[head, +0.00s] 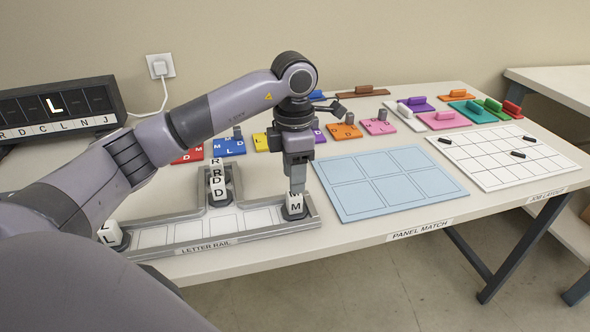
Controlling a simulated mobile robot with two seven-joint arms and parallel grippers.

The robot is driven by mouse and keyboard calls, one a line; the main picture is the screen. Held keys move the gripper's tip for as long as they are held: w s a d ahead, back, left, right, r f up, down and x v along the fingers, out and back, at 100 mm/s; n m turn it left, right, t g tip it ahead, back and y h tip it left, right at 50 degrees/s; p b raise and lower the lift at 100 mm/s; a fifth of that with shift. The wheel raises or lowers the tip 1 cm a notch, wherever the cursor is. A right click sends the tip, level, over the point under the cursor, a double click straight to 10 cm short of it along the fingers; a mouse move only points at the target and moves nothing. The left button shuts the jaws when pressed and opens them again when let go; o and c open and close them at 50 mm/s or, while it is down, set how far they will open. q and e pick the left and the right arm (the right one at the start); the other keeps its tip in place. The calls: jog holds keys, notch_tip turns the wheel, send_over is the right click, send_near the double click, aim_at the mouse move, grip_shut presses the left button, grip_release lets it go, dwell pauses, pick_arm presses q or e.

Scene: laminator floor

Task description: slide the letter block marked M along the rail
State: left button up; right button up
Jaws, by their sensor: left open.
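The white letter block marked M (295,208) stands upright at the right end of the grey letter rail (208,241). My left gripper (297,186) points straight down at the top of the M block. It is open, with its fingertips at or just above the block; whether they touch it I cannot tell. A block marked L (110,234) stands at the rail's left end, partly behind my arm. My right gripper is not in view.
Pale empty slots line the rail between the L and M blocks. A light blue panel board (388,183) lies right of the rail, with a white grid board (503,157) beyond. Coloured tiles with handles fill the back. A dark display (62,104) showing L stands back left.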

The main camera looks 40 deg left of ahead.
aim_at(294, 199)
pick_arm(q)
jog(key=shift+f, duration=3.5)
jog(key=shift+c, duration=0.3)
grip_shut()
